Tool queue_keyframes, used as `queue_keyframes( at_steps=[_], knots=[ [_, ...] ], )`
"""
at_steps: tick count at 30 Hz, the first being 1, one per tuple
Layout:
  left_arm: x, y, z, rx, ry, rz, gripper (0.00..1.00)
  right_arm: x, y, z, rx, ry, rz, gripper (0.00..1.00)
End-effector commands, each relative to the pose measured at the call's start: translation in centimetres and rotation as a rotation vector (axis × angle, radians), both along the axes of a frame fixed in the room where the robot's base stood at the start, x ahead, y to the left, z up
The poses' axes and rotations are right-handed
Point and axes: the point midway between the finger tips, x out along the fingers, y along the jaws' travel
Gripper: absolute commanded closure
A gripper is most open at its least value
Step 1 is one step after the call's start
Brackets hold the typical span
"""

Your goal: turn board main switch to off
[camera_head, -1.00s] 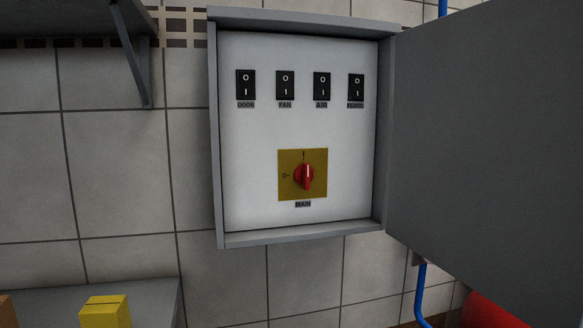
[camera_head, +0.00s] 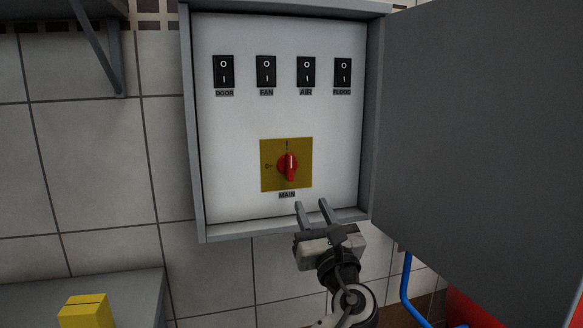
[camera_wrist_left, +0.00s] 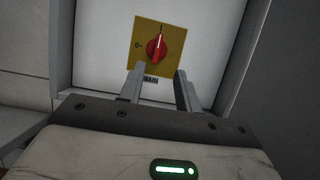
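The main switch is a red rotary knob (camera_head: 287,166) on a yellow plate (camera_head: 269,183), above the label MAIN. Its white mark stands upright, toward the "I" at the top; the "0" is on the left of the plate. My left gripper (camera_head: 315,206) is below and slightly right of the knob, open and empty, fingers pointing up at the panel. In the left wrist view the knob (camera_wrist_left: 156,47) lies beyond and between the two open fingertips (camera_wrist_left: 159,70), apart from them. My right gripper is in neither view.
The grey board box (camera_head: 190,130) has its door (camera_head: 480,130) swung open to the right. Several black rocker switches, such as DOOR (camera_head: 223,71), line the top of the panel. A shelf with a yellow block (camera_head: 86,312) is at lower left. A blue pipe (camera_head: 406,285) runs below the door.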

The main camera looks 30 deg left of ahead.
Motion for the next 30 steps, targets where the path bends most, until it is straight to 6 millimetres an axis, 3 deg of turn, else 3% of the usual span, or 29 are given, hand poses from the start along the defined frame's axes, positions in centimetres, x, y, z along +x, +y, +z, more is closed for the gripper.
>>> queue_keyframes(
  at_steps=[5, 21, 30],
  knots=[
    [1.2, 1.7, 1.3, 0.014, 0.002, 0.014, 0.66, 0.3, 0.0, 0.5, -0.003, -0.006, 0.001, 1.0],
    [7.9, 9.4, 5.5, 0.01, 0.003, 0.01, 0.66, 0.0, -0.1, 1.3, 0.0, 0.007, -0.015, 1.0],
    [9.3, 11.1, 6.2, 0.009, 0.002, 0.008, 0.66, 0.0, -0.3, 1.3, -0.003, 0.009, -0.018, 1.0]
  ],
)
